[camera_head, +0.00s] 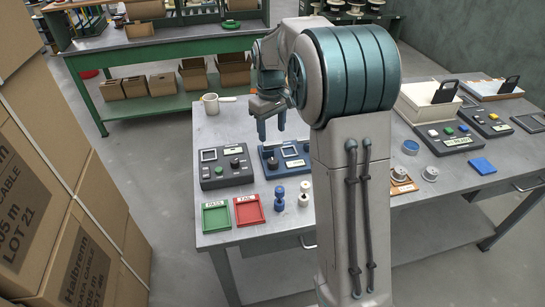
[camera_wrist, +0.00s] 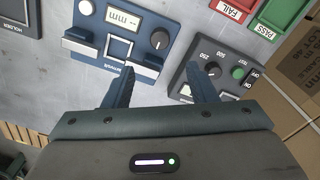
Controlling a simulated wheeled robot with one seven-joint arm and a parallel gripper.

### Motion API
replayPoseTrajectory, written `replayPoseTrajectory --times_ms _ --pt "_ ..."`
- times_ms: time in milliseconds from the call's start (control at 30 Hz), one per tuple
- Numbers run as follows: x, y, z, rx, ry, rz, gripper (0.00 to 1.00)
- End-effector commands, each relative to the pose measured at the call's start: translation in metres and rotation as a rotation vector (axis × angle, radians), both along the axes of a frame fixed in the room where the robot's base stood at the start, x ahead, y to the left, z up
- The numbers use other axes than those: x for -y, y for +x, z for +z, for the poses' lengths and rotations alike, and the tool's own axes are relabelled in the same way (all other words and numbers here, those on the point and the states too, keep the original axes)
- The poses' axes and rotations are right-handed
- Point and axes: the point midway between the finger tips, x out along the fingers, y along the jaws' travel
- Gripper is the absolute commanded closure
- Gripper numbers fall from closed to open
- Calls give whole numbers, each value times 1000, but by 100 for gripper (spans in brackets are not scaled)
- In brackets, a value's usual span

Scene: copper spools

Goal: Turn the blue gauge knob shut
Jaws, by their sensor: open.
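The blue gauge (camera_head: 268,154) stands on the workbench, partly behind my arm in the head view. In the wrist view the blue gauge (camera_wrist: 147,30) has a display marked "mm", a metal jaw-like fixture and a round black knob (camera_wrist: 160,39) with a light pointer mark. The knob also shows small in the head view (camera_head: 273,163). My gripper (camera_head: 271,133) is over the back edge of the gauge, with its fingers pointing down. In the wrist view my gripper (camera_wrist: 160,70) is open and empty, with fingers apart and the knob beyond the tips. Nothing touches the knob.
A dark grey tester (camera_head: 227,168) with its own black knob sits left of the gauge. Green PASS (camera_head: 216,217) and red FAIL (camera_head: 249,210) trays lie in front. Blue (camera_head: 280,198) and cream (camera_head: 304,193) spools stand beside them. A white mug (camera_head: 211,104) is at the back.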

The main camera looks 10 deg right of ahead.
Motion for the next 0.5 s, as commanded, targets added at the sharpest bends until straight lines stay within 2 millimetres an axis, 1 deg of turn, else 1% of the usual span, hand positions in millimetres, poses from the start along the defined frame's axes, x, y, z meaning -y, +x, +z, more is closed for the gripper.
replayPoseTrajectory --times_ms 33,300,500 --pt "0 -1 -11 -4 0 0 48" --pt "1 -1 -69 -4 0 0 48" --pt "2 0 -100 -3 0 -1 48"
